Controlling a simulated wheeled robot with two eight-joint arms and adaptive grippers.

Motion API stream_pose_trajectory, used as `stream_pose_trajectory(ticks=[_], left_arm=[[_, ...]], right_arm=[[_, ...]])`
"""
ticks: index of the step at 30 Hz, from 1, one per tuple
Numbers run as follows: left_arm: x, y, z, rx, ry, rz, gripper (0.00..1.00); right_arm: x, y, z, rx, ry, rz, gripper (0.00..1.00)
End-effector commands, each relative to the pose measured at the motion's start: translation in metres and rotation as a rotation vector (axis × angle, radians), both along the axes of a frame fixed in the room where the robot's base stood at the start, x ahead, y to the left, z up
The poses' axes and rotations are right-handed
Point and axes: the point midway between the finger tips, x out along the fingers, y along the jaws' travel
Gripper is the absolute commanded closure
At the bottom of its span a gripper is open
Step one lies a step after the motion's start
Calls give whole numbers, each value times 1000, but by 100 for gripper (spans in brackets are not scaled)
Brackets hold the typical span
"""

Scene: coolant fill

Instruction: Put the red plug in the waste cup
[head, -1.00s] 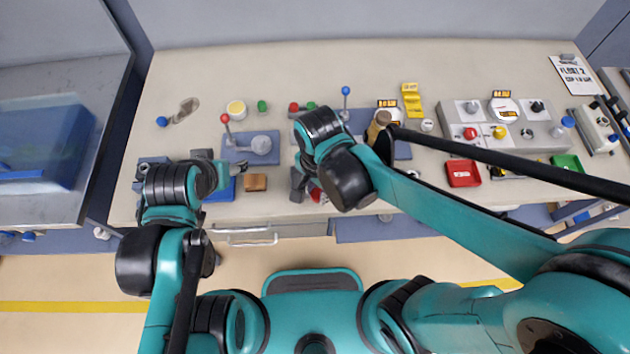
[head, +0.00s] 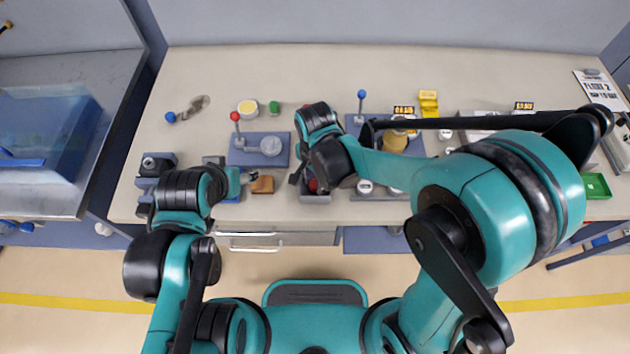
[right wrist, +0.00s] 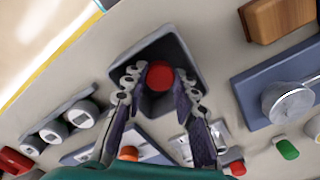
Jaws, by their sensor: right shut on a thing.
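The red plug (right wrist: 160,75) shows in the right wrist view between the two fingertips of my right gripper (right wrist: 160,84), which is shut on it. A dark grey square cup (right wrist: 184,50), which looks like the waste cup, lies directly behind the plug, its opening around it in the picture. I cannot tell how deep the plug sits. In the head view the cup (head: 316,199) and plug (head: 313,185) show beside the black wrist of my right arm, partly hidden. My left gripper (head: 243,179) hangs near a wooden block; its fingers are too small to read.
The wooden block (head: 262,185) lies left of the cup. Behind it is a blue panel (head: 240,156) with a red-knobbed lever and a round silver part. Grey housings with white caps (right wrist: 50,132) stand on the cup's other side.

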Motion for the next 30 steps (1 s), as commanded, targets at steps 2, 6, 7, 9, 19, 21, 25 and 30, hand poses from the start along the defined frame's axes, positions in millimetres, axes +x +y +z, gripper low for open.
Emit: stream_pose_trajectory(ticks=[2, 6, 7, 9, 19, 21, 25, 30], left_arm=[[0, 0, 1, 0, 0, 0, 39], [0, 0, -4, 0, 0, 0, 39], [0, 0, -4, 0, 0, 0, 39], [0, 0, -3, 0, 0, 0, 39], [0, 0, -1, 0, 0, 0, 39], [0, 0, 3, 0, 0, 0, 39], [0, 0, 11, 0, 0, 0, 39], [0, 0, 24, 0, 0, 0, 39]], right_arm=[[0, 0, 1, 0, 0, 0, 91], [0, 0, -4, 0, 0, 0, 91], [0, 0, -4, 0, 0, 0, 70], [0, 0, -3, 0, 0, 0, 52], [0, 0, -1, 0, 0, 0, 52], [0, 0, 4, 0, 0, 0, 52], [0, 0, 25, 0, 0, 0, 52], [-1, 0, 65, 0, 0, 0, 52]])
